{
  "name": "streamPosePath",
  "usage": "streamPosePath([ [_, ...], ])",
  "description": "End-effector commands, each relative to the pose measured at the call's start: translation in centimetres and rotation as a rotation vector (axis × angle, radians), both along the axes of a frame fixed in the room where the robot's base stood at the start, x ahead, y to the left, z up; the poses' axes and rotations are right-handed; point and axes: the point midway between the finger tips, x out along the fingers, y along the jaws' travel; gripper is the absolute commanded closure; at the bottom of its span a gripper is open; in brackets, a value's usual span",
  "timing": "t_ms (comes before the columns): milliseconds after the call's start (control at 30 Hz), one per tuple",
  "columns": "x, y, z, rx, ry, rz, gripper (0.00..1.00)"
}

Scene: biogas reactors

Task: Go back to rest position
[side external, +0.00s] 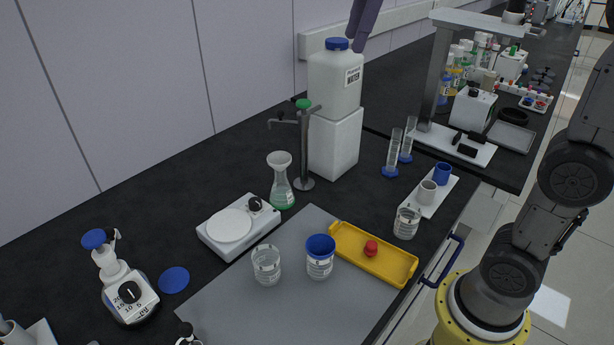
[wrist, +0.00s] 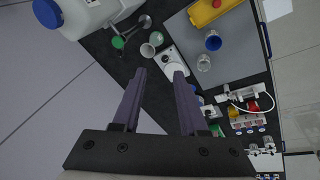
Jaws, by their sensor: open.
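My gripper (side external: 362,25) shows at the top of the side external view as dark purple fingers. The rest of the hand is out of that picture. The fingers appear in front of or above the white water container (side external: 335,85) with a blue cap; the exact gap cannot be told. In the wrist view the two fingers of my gripper (wrist: 160,72) stand apart with nothing between them. They are high above the black bench, which lies far below.
On the bench stand a green-liquid flask (side external: 282,188), a white hotplate (side external: 238,228), a clear beaker (side external: 266,265), a blue-rimmed beaker (side external: 319,262) and a yellow tray (side external: 385,258) holding a red object. A metal stand (side external: 304,150) is beside the container. The wall is behind.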

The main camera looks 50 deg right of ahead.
Motion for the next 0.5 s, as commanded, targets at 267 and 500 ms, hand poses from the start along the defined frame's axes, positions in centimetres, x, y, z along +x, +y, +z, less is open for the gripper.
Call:
streamPosePath([
  [267, -9.4, 0.7, -4.5, 0.076, -0.091, -0.204, 0.57],
  [500, -15.5, 1.0, -12.3, 0.172, -0.148, -0.426, 0.57],
])
